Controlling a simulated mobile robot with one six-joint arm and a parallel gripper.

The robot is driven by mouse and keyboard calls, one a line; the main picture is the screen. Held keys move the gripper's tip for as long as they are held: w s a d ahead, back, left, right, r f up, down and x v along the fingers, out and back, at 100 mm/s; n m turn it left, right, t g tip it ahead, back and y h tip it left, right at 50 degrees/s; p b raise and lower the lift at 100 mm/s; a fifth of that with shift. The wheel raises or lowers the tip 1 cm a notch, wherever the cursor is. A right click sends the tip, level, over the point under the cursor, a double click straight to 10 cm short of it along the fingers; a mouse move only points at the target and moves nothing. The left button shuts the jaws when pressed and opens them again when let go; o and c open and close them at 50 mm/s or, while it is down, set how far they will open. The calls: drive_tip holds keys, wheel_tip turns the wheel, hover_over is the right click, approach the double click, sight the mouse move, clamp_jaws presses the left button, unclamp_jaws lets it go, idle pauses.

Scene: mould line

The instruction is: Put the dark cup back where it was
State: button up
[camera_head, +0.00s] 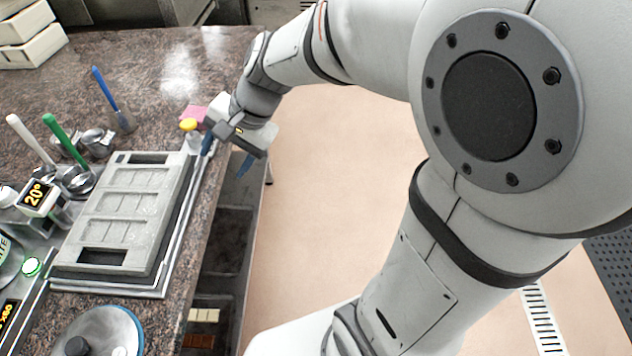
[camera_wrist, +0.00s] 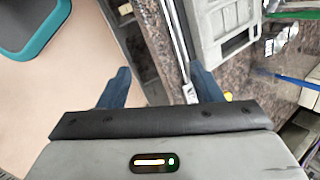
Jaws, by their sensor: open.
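I cannot make out a clearly dark cup in either view. Small metal cups, one (camera_head: 97,143) beside the tools, stand at the left of the counter in the head view. My gripper (camera_head: 227,156) is open and hangs at the counter's front edge, right of the grey mould (camera_head: 140,205). In the wrist view my gripper (camera_wrist: 160,86) has its two blue fingers wide apart with nothing between them. One finger is over the counter edge side, the other over the floor side. The mould also shows in the wrist view (camera_wrist: 205,32).
A yellow-capped bottle (camera_head: 189,127) and a pink item (camera_head: 194,114) are close beside my gripper. Blue (camera_head: 106,89), green (camera_head: 57,140) and white (camera_head: 29,138) handles stick up on the left. A round blue-rimmed pot (camera_head: 122,330) is near.

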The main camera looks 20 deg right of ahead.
drive_tip(key=s+d+f+n+h, duration=0.1)
drive_tip(key=s+d+n+h, duration=0.4)
drive_tip(key=s+d, duration=0.6)
drive_tip(key=shift+s+d+f+n+h, duration=0.2)
drive_tip(key=shift+d+f+n+h, duration=0.1)
drive_tip(key=shift+d+n, duration=0.8)
drive_tip(key=shift+r, duration=0.1)
drive_tip(key=shift+r+t+p, duration=0.3)
drive_tip(key=shift+r+p, duration=0.45)
drive_tip(key=shift+a, duration=0.1)
